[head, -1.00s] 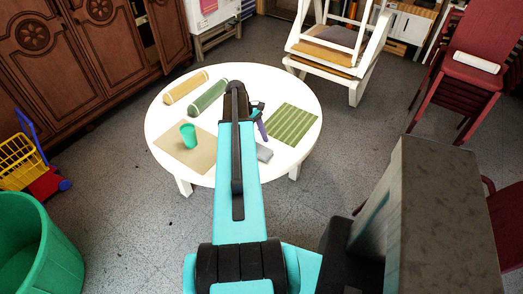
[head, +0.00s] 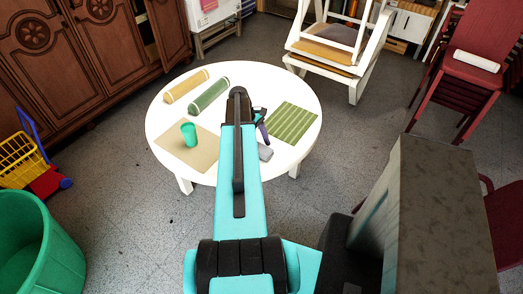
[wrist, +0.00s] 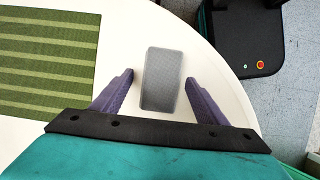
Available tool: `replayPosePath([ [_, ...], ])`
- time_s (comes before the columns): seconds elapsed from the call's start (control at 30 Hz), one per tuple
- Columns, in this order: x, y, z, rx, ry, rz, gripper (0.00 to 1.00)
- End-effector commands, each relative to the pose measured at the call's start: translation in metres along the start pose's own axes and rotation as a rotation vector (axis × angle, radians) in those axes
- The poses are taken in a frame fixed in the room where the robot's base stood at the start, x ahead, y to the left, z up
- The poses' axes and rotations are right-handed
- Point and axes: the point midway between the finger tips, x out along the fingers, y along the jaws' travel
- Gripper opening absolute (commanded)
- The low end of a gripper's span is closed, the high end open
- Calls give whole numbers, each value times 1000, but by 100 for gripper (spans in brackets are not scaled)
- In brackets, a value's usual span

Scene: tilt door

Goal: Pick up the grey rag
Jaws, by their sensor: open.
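The grey rag (wrist: 162,80) lies flat on the white round table near its edge, a small folded grey rectangle. In the head view the rag (head: 265,152) shows just right of my arm. My gripper (wrist: 160,78) is open, with its two purple fingers on either side of the rag in the wrist view. A gap shows between the rag and each finger; I cannot tell the height above the table. In the head view my gripper (head: 262,128) is partly hidden behind my arm.
The white table (head: 290,80) also holds a green striped mat (head: 292,123), a beige mat (head: 185,158) with a green cup (head: 189,134), and two rolled mats, green (head: 208,95) and yellow (head: 186,86). A green bin (head: 38,250) and stacked red chairs (head: 470,75) stand around.

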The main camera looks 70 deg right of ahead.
Motion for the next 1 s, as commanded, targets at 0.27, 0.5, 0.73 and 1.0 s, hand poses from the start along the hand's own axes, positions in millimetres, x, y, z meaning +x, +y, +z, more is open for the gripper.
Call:
replayPosePath([
  [0.27,2,0,0,0,0,0,67],
  [0.5,4,0,-1,0,0,0,67],
  [0.73,4,0,-1,1,0,0,33],
  [1.0,4,0,-1,1,0,0,19],
])
